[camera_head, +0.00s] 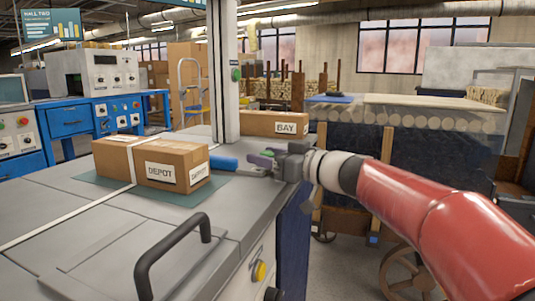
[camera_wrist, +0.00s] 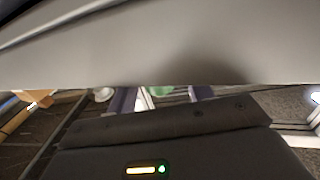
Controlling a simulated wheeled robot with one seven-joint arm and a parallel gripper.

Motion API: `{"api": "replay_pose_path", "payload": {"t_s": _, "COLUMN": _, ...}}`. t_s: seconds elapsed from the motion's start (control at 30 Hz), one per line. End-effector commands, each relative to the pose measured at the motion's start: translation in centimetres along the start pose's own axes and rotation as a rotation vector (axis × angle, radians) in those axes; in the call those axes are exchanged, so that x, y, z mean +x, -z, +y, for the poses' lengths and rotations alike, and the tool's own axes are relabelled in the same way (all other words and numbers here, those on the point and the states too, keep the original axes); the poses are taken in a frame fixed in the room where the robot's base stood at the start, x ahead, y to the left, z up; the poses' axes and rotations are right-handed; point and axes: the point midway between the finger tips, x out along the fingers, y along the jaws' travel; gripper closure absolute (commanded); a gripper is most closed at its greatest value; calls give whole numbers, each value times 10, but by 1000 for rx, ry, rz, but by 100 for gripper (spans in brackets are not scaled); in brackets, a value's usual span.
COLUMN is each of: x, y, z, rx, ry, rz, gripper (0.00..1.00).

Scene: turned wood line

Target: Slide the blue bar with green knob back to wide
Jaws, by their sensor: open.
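The blue bar (camera_head: 224,163) lies on the grey bench top (camera_head: 75,210), just right of the cardboard box labelled DEPOT. A bit of green (camera_head: 268,153), likely its knob, shows at my gripper (camera_head: 262,160). My gripper comes in from the right at the end of my red arm, its jaws open at the bar's right end. In the wrist view a green piece (camera_wrist: 160,91) shows between two purplish parts, mostly hidden by the grey body above. I cannot tell whether the jaws touch the knob.
The DEPOT box (camera_head: 180,155) sits on a dark green mat (camera_head: 95,180). A box labelled BAY (camera_head: 265,122) stands behind, beside a pale upright post (camera_head: 223,70). A black handle (camera_head: 165,255) rises at the bench's front. A wooden cart (camera_head: 365,212) stands to the right.

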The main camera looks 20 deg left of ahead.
Motion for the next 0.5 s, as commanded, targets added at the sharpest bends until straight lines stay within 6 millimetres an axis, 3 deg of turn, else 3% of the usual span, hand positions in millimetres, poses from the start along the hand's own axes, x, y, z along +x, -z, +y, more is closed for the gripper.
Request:
{"api": "replay_pose_path", "payload": {"t_s": 0.27, "x": 2, "y": 0, "z": 0, "rx": 0, "ry": -1, "rz": 0, "gripper": 49}}
{"api": "replay_pose_path", "payload": {"t_s": 0.5, "x": 2, "y": 0, "z": 0, "rx": 0, "ry": -1, "rz": -1, "gripper": 80}}
